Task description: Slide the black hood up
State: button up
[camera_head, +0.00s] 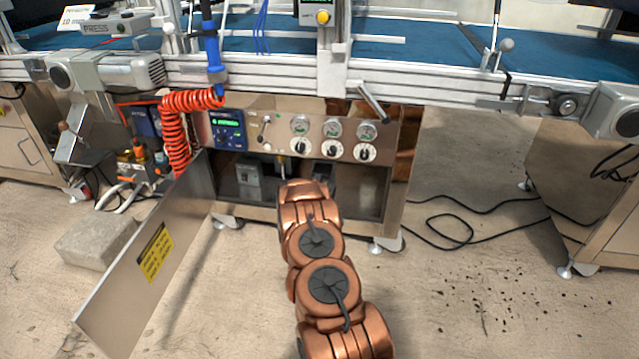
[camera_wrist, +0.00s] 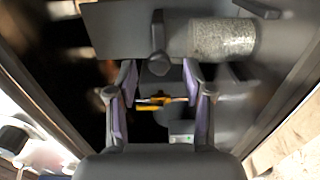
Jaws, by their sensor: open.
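My gripper (camera_wrist: 160,75) is open in the wrist view, its two fingers pointing up the picture. A dark block (camera_wrist: 155,80) with a yellow piece (camera_wrist: 157,101) below it shows in the gap between the fingers. This block may be the black hood, but I cannot tell for certain. Whether the fingers touch it cannot be told. In the head view my arm reaches into the open cabinet (camera_head: 397,205) under the control panel. The gripper itself is hidden there behind my arm.
A mottled grey cylinder (camera_wrist: 225,38) and a dark flat plate (camera_wrist: 115,28) lie beyond the fingers. The open cabinet door (camera_head: 125,285) stands at the left. The control panel (camera_head: 275,130) overhangs the opening. Black cables (camera_head: 450,235) lie on the floor at right.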

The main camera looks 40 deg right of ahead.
aim_at(322, 173)
jog(key=shift+b+x, duration=0.45)
jog(key=shift+x, duration=1.2)
jog(key=shift+c, duration=0.4)
grip_shut()
